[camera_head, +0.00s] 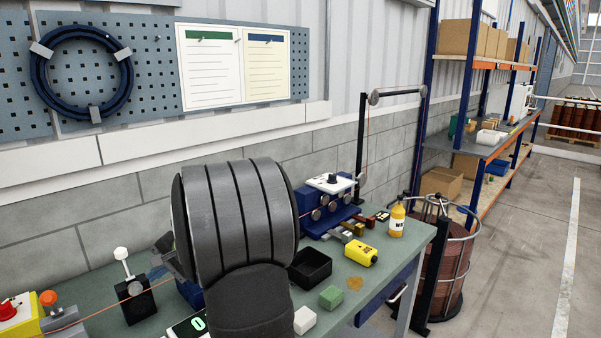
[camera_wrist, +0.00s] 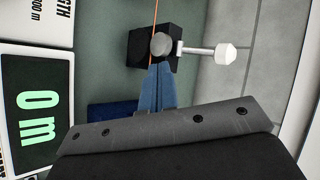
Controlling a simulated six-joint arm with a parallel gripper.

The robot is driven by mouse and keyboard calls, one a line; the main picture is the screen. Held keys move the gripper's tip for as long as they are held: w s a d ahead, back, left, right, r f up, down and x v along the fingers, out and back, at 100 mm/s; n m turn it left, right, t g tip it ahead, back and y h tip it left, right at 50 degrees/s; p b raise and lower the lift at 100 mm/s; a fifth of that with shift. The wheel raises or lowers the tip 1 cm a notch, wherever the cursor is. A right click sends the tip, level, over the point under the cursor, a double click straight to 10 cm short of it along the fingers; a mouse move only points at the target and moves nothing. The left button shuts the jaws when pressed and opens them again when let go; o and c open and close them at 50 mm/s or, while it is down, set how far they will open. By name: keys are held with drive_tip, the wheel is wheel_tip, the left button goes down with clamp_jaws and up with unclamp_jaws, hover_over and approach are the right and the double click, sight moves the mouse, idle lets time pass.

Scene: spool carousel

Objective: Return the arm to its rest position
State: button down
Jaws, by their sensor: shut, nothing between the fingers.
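My gripper shows in the wrist view (camera_wrist: 157,86) with its two blue fingers together and nothing between them. In the head view my large dark arm stands in the foreground and hides most of the gripper. Beyond the fingertips in the wrist view is a black block (camera_wrist: 137,48) with a round grey knob and a white-tipped lever (camera_wrist: 225,54). The fingertips overlap the knob's lower edge in the picture; I cannot tell whether they touch. The same block shows in the head view (camera_head: 135,300), left of my arm.
A copper wire (camera_head: 92,314) runs low across the bench toward the block. A counter display (camera_wrist: 25,115) reads 0 m. Right of my arm are a black tray (camera_head: 310,268), a green block (camera_head: 331,297), a yellow device (camera_head: 360,252) and a yellow bottle (camera_head: 397,220). A pegboard (camera_head: 150,60) hangs behind.

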drive_tip(key=w+d+t+h, duration=0.1)
drive_tip(key=d+t+h, duration=0.2)
drive_tip(key=d, duration=0.7)
drive_tip(key=shift+w+d+r, duration=0.15)
drive_tip(key=shift+w+r, duration=0.05)
drive_tip(key=shift+w, duration=0.2)
drive_tip(key=c, duration=2.1)
unclamp_jaws()
